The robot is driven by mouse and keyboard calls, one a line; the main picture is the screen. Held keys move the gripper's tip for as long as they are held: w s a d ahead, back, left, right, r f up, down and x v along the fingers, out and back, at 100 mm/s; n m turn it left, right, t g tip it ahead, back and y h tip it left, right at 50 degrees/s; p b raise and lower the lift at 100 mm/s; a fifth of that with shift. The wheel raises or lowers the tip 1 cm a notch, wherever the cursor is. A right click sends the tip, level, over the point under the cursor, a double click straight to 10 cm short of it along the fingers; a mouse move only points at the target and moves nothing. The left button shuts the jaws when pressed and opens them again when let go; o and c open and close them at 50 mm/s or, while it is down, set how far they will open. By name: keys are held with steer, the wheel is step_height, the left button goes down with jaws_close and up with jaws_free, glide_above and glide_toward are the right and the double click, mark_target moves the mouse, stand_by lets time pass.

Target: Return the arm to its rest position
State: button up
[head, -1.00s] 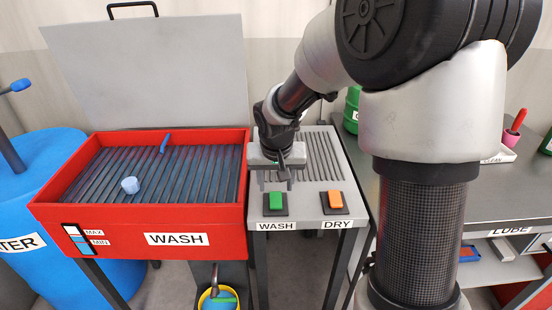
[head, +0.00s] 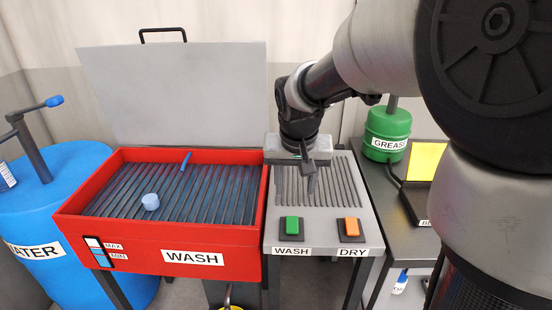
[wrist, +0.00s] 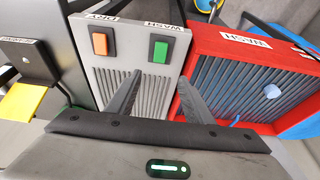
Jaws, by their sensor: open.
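My gripper (head: 308,184) hangs over the grey ribbed panel right of the red wash basin, fingers pointing down. In the wrist view my gripper (wrist: 157,97) has its two fingers spread apart with nothing between them. The fingers appear above the panel, behind the green WASH button (head: 292,228) and the orange DRY button (head: 350,228). I cannot tell how high they are. My arm reaches in from the right side of the head view.
The red wash basin (head: 165,236) has its lid (head: 180,90) raised. A light-blue cup-like piece (head: 150,202) and a blue tool (head: 186,161) lie inside. A blue water barrel (head: 30,218) stands left. A green grease can (head: 388,130) stands right, near a yellow-screened device (head: 425,163).

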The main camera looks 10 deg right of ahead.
steer(key=s+d+r+n+t+p, duration=0.1)
steer(key=s+r+n+p, duration=0.1)
steer(key=s+r+p, duration=0.8)
steer(key=s+r, duration=0.6)
steer(key=s, duration=0.4)
steer(key=shift+s+t+y, duration=0.35)
steer(key=shift+t+y, duration=0.05)
